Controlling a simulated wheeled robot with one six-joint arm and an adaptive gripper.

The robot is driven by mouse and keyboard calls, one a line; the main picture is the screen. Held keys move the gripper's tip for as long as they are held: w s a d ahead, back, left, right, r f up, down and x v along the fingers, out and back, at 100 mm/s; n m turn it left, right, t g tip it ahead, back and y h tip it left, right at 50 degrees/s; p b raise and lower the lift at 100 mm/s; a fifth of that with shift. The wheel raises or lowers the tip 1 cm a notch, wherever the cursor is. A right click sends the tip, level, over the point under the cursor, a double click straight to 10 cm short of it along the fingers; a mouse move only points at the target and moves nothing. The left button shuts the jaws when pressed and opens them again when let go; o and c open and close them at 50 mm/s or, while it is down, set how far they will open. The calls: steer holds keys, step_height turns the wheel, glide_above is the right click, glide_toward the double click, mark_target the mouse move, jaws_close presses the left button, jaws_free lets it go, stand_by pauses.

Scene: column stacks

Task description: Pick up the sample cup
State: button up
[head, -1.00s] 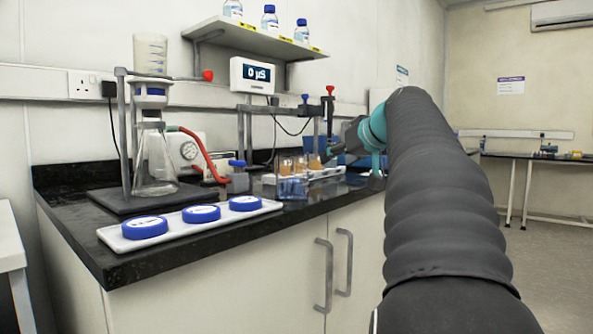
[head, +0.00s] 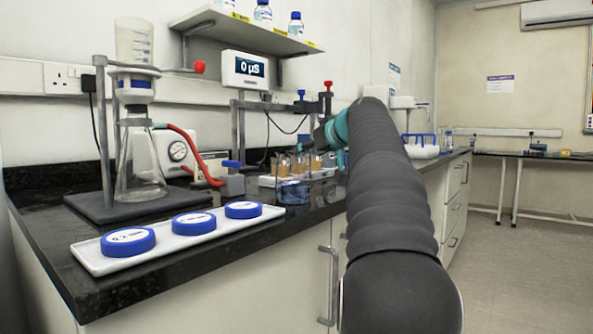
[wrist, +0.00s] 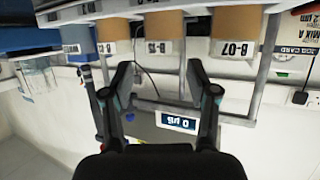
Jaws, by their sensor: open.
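Several amber-filled cups stand in a row in the white rack (head: 268,182) on the dark bench in the head view. The inverted wrist view shows amber cups at its top edge, one labelled B-07 (wrist: 237,28), one B-15 (wrist: 163,28), and another (wrist: 112,32) with a blurred label. A clear bluish vessel (head: 293,192) stands in front of the rack. Which one is the sample cup, I cannot tell. My gripper (wrist: 160,80) is open and empty, with the B-15 cup in line with the gap between its fingers, apart from them. The arm partly hides the rack's right end.
A white tray (head: 100,262) with blue-lidded dishes lies at the front left of the bench. Behind it stand a flask (head: 140,165) on a stand, a gauge unit (head: 178,152) and a red hose. A clamp frame stands behind the rack, below a wall display (head: 246,68) and shelf.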

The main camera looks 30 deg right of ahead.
steer(key=shift+a+x, duration=0.15)
steer(key=shift+x, duration=1.2)
steer(key=shift+a+x, duration=0.15)
steer(key=shift+x, duration=1.2)
steer(key=shift+s+f, duration=0.1)
steer(key=shift+f, duration=0.05)
steer(key=shift+c, duration=0.2)
steer(key=c, duration=0.9)
